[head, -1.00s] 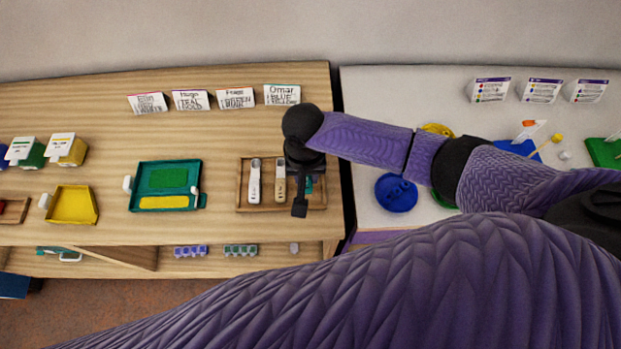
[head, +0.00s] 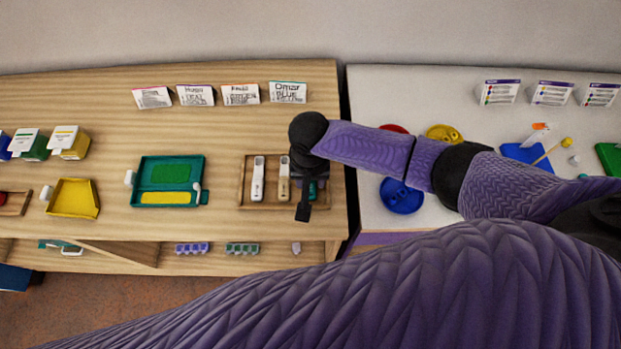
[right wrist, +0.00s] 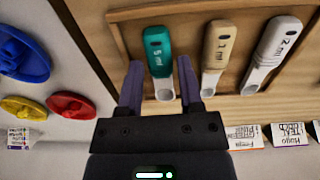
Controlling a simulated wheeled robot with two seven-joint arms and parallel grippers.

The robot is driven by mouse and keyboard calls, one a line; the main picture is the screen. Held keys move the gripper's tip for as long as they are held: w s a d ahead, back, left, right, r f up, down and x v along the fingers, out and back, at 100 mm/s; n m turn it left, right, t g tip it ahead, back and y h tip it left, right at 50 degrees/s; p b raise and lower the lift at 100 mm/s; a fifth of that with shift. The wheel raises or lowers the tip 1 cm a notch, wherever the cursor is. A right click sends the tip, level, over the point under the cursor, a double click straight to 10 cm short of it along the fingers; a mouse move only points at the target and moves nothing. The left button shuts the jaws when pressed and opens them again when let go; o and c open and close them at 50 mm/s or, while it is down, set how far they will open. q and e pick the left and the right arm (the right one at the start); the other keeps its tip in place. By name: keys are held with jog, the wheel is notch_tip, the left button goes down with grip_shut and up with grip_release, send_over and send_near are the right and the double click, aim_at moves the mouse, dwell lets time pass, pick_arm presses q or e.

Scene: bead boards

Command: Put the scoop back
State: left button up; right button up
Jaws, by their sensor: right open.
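A teal scoop marked 5 ml (right wrist: 158,52) lies in the wooden tray (right wrist: 118,36), at the end of a row. Beside it lie a beige scoop marked 1 ml (right wrist: 217,45) and a white scoop marked 2 ml (right wrist: 276,42). In the head view the tray (head: 243,183) holds the white scoop (head: 258,180) and beige scoop (head: 284,176); my arm partly hides the teal one (head: 313,188). My right gripper (right wrist: 160,66) is open, its fingers on either side of the teal scoop; I cannot tell whether they touch it. My left gripper is out of view.
A teal case (head: 168,158) and a yellow tray (head: 73,202) stand left of the scoop tray. Name cards (head: 240,95) line the back. A gap divides this wooden table from the white table, which holds a blue dish (head: 401,197) and yellow dish (head: 446,133).

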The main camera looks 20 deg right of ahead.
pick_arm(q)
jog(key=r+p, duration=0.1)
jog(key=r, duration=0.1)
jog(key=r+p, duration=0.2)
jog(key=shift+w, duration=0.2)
pick_arm(e)
notch_tip(320, 180, up, 11)
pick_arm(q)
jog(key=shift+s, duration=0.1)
pick_arm(e)
jog(key=shift+f, duration=0.15)
